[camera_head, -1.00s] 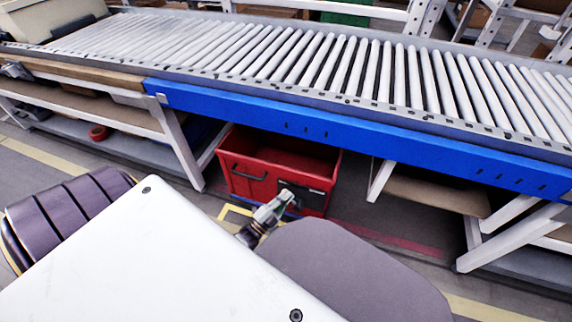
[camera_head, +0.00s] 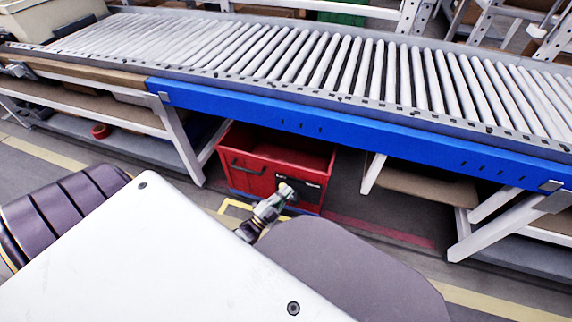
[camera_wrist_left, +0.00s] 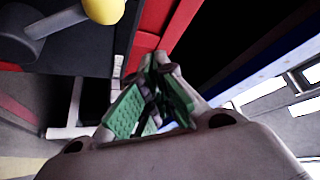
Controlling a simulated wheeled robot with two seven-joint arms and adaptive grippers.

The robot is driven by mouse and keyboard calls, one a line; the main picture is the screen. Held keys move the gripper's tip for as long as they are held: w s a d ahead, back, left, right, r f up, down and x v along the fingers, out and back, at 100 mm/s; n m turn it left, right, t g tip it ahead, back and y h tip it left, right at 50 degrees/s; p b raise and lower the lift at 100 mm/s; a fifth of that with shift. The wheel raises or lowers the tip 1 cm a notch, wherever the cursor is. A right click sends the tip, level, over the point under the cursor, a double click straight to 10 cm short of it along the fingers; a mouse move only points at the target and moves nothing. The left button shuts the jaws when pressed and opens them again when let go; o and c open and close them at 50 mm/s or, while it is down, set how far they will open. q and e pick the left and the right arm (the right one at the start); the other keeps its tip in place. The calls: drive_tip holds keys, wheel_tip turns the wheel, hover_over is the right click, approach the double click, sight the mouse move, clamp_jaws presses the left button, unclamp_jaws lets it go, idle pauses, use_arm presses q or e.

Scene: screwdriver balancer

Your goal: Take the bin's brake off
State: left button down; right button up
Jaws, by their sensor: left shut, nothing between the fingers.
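The red bin (camera_head: 262,180) stands on the floor under the blue-edged conveyor, its front facing me. It has a dark handle on the left of its front and a dark panel on the right. My left gripper (camera_head: 287,191) is in front of the bin's right half, partly covering the panel. In the left wrist view the green-padded fingers (camera_wrist_left: 154,88) are together with nothing held, close to red bin surface. A grey lever (camera_wrist_left: 50,30) with a yellow ball knob (camera_wrist_left: 104,9) shows at upper left, apart from the fingers. Whether it is the brake is unclear. My right gripper is out of view.
The roller conveyor (camera_head: 290,60) and its blue side beam (camera_head: 350,125) run above the bin. White support legs (camera_head: 180,140) stand on both sides. Yellow tape (camera_head: 232,206) marks the floor in front of the bin. My own body fills the foreground.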

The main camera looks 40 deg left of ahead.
use_arm(q)
drive_tip(key=d+f+v, duration=0.1)
drive_tip(key=v, duration=0.7)
drive_tip(key=shift+f, duration=0.15)
idle(0.5)
